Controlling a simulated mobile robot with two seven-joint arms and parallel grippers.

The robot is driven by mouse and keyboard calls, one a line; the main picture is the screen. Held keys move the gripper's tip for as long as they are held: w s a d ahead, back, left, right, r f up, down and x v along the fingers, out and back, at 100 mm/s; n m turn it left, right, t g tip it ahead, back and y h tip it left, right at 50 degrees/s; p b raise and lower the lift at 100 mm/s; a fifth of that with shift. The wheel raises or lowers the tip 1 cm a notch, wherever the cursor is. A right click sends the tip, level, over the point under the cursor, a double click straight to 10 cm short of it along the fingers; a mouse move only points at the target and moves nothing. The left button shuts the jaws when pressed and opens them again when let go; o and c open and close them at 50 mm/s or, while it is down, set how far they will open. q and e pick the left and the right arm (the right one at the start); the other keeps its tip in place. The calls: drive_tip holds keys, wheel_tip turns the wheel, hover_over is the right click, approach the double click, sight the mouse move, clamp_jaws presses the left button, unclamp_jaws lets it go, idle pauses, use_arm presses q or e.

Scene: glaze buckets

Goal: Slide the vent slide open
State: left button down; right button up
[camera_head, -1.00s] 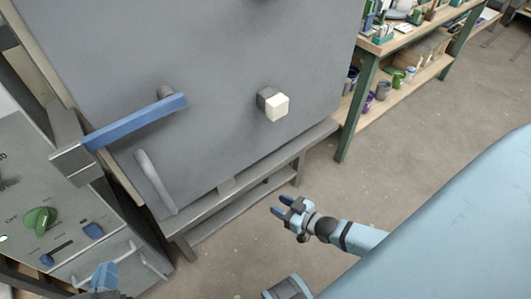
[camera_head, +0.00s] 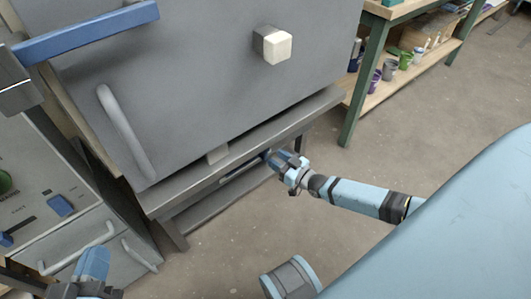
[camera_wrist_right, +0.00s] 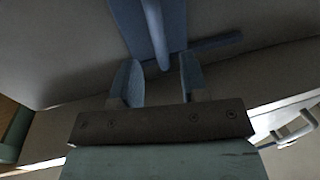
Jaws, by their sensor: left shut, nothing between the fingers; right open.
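My right gripper (camera_head: 270,156) is at the front edge of the stand under the grey kiln (camera_head: 200,90). In the right wrist view the right gripper (camera_wrist_right: 160,80) is open, its two blue fingers apart. A blue strip (camera_wrist_right: 130,25) with a slim grey-blue rod (camera_wrist_right: 154,35) lies ahead of the gap, the rod reaching toward it; contact cannot be told. I cannot tell for sure which part is the vent slide. A small grey tab (camera_head: 217,154) shows at the kiln's lower edge. My left gripper (camera_head: 92,270) is shut and empty at the lower left.
The kiln door has a blue lever (camera_head: 90,35), a curved grey handle (camera_head: 125,130) and a pale block (camera_head: 277,45). A control cabinet (camera_head: 35,190) with drawer handles stands at left. A shelf (camera_head: 375,80) with pots stands behind. The floor at right is clear.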

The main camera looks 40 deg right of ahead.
sight(265, 157)
drive_tip(key=b+x, duration=0.1)
drive_tip(key=x, duration=0.4)
drive_tip(key=shift+w+a, duration=0.1)
drive_tip(key=shift+w, duration=0.15)
clamp_jaws()
